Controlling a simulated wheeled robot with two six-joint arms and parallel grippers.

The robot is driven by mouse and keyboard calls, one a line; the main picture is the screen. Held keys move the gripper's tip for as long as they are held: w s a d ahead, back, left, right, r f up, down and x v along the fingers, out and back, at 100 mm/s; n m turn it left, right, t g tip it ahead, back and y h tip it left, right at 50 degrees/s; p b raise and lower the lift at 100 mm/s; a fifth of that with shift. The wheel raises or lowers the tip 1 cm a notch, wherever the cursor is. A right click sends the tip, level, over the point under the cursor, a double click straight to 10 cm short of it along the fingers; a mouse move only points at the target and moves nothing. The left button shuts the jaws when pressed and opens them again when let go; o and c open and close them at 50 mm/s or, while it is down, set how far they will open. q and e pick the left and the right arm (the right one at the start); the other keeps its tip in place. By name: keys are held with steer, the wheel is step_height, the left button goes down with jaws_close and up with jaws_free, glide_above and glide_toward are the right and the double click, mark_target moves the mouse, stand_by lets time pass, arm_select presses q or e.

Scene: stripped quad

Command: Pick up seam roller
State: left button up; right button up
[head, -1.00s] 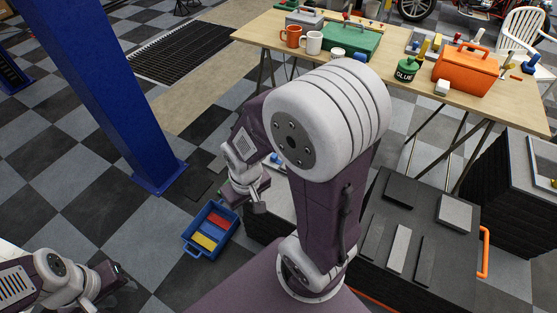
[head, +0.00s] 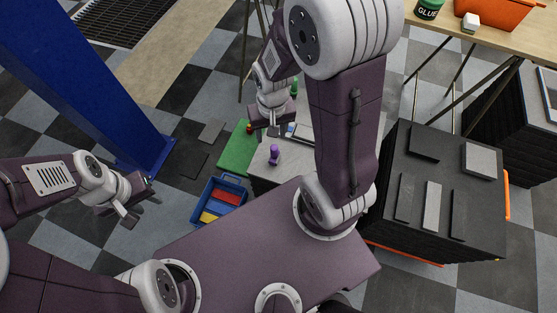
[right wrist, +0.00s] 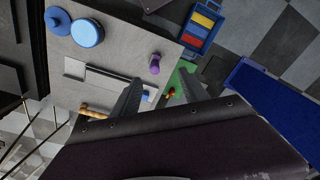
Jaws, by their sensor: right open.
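My right gripper (right wrist: 160,92) is open and empty above the edge of a grey worktop (right wrist: 115,50); it also shows in the head view (head: 272,128). I cannot say for sure which thing is the seam roller. A tan, wooden-looking handle (right wrist: 95,112) lies on the worktop, partly hidden by my gripper's body. A small blue-ended piece (right wrist: 148,95) lies close to the fingers. A purple knobbed thing (right wrist: 155,60) stands beyond them and also shows in the head view (head: 274,154). My left gripper (head: 132,205) is over the floor at left; its jaw opening is unclear.
A blue crate (head: 218,204) with red and yellow pieces stands on the floor next to a green surface (head: 237,150). A blue post (head: 90,80) rises at left. A black cabinet (head: 440,190) stands at right.

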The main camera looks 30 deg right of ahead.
mark_target(274, 156)
steer(key=w+d+f+m+b, duration=0.1)
steer(key=w+f+b, duration=0.1)
steer(key=f, duration=0.4)
steer(key=w+d+f+m+b, duration=0.1)
steer(key=f+m+b, duration=0.1)
steer(key=f, duration=0.4)
steer(key=w+d+f+m+b, duration=0.1)
steer(key=w+f+m+b, duration=0.1)
steer(key=f, duration=0.5)
steer(key=shift+w+d+f+g+b, duration=0.1)
steer(key=shift+w+d+g+b, duration=0.25)
steer(key=shift+b, duration=0.55)
steer(key=shift+a+f+b, duration=0.1)
steer(key=shift+f+b, duration=0.4)
steer(key=shift+f, duration=1.4)
steer(key=f+b, duration=0.1)
steer(key=f, duration=0.3)
steer(key=shift+s+b, duration=0.2)
steer(key=shift+b, duration=0.2)
steer(key=shift+w+f, duration=0.1)
steer(key=shift+f, duration=0.4)
arm_select(q)
step_height(274, 156, down, 15)
steer(key=shift+w, duration=0.25)
steer(key=shift+r, duration=0.1)
arm_select(e)
steer(key=shift+c, duration=0.3)
jaws_close()
